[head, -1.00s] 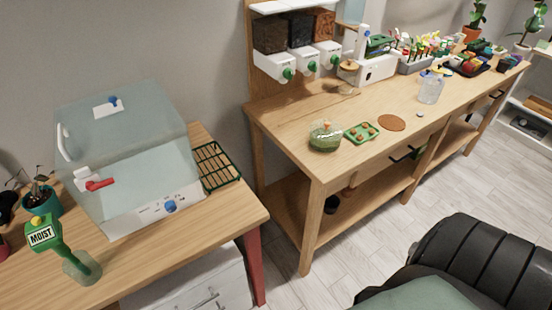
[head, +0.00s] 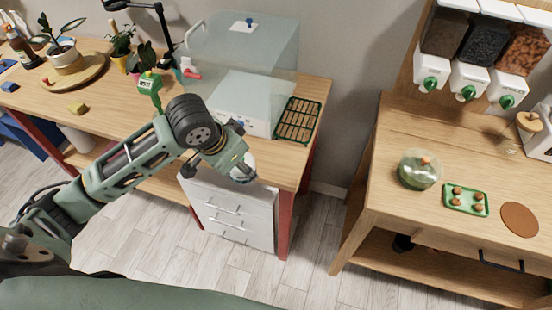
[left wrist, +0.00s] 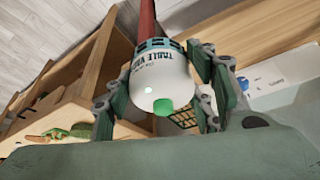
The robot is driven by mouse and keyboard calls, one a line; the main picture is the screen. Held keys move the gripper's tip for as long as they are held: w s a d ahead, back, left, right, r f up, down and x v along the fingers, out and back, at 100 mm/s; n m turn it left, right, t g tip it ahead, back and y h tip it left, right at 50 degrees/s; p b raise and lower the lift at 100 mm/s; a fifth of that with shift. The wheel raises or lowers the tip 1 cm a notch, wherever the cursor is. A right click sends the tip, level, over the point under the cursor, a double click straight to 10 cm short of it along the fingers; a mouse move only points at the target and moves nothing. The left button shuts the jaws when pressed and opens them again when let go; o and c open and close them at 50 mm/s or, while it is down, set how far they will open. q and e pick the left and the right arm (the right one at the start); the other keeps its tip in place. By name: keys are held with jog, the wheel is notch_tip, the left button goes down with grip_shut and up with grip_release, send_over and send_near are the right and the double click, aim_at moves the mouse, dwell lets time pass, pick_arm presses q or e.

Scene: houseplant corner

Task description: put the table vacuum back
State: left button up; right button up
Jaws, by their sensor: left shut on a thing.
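The table vacuum (left wrist: 160,82) is a white rounded body with a dark, slotted band, a green button and lettering that starts "TABLE V". My left gripper (left wrist: 163,95) is shut on it, with a finger on each side. In the head view my left gripper (head: 238,163) is at the front edge of the left table, in front of the clear box. A white part of the vacuum (head: 243,169) shows at its fingers; the rest is hidden by the gripper. My right gripper is not in view.
The clear-lidded box (head: 240,65) and green wire rack (head: 298,120) stand on the left table (head: 120,105). A green "MOIST" meter (head: 150,84) stands left of the box. White drawers (head: 235,215) are below. A gap of floor separates the right bench (head: 395,150), with a terrarium jar (head: 420,170).

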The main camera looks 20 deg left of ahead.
pick_arm(q)
jog(key=shift+w+a+r, duration=0.4)
jog(key=shift+w+r, duration=0.2)
jog(key=shift+r, duration=0.2)
jog(key=shift+w+r, duration=0.1)
jog(key=shift+w, duration=0.2)
jog(key=w+d+f+p, duration=0.1)
jog(key=w+f, duration=0.1)
jog(key=w, duration=0.1)
jog(key=w+d+f, duration=0.2)
jog(key=w, duration=0.1)
jog(key=w+d+f+p, duration=0.1)
jog(key=w+f, duration=0.1)
jog(key=w, duration=0.2)
jog(key=shift+w+d+f+p, duration=0.1)
jog(key=shift+d+f+p, duration=0.15)
jog(key=shift+f+p, duration=0.1)
notch_tip(320, 180, down, 3)
jog(key=shift+f+p, duration=0.2)
jog(key=shift+p, duration=0.45)
jog(key=shift+f, duration=0.5)
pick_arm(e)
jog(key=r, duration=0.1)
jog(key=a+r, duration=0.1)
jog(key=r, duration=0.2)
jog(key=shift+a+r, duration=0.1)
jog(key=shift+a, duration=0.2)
